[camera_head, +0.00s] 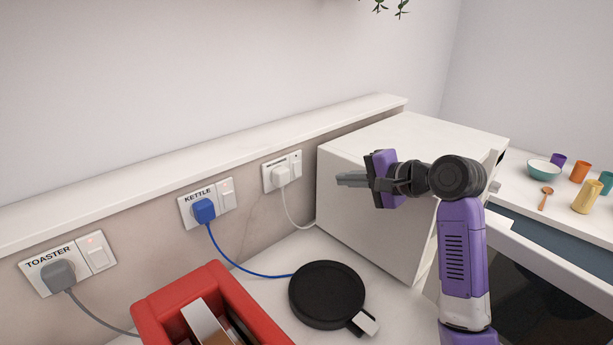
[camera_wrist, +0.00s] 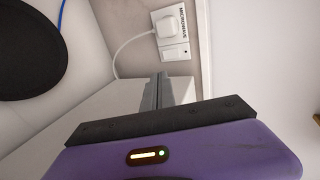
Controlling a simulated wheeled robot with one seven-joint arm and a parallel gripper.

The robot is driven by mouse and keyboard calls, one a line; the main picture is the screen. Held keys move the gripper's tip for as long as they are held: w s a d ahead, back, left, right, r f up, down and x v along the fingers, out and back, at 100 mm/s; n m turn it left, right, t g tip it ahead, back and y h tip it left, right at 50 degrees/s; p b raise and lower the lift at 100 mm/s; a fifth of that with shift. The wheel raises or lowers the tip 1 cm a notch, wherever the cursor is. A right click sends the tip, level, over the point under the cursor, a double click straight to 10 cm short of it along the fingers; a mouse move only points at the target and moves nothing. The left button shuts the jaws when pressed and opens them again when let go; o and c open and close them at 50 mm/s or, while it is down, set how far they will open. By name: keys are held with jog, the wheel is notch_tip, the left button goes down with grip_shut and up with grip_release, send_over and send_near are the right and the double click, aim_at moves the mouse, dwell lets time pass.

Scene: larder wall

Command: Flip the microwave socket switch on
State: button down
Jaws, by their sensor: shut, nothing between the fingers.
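The microwave socket (camera_head: 270,179) is on the wall, the farthest right of the three sockets, with a white plug (camera_head: 281,174) and cord in it. Its switch (camera_head: 296,163) sits right of the plug. In the wrist view the plate's label reads MICROWAVE, and the switch (camera_wrist: 174,53) lies below the plug (camera_wrist: 172,27); whether it is on is too small to tell. My gripper (camera_head: 340,179) is shut and empty, pointing left towards the wall. It is apart from the switch, over the white microwave box; its fingertips (camera_wrist: 161,77) show below the switch in the wrist view.
The kettle socket (camera_head: 207,203) and toaster socket (camera_head: 68,263) are further left, each with a small red light at its switch. A red box (camera_head: 160,318) and black round plate (camera_head: 327,293) are on the counter. The white box (camera_head: 372,190) stands beside the microwave socket.

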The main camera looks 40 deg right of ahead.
aim_at(299, 174)
jog(key=shift+w, duration=0.1)
jog(key=x, duration=0.4)
jog(key=p+x, duration=0.1)
jog(key=x, duration=0.4)
jog(key=r+p+x, duration=0.1)
jog(key=x, duration=0.3)
jog(key=shift+w+f, duration=0.1)
jog(key=shift+w, duration=0.4)
jog(key=shift+w+a+t, duration=0.1)
jog(key=shift+w+t, duration=0.1)
jog(key=shift+t, duration=0.1)
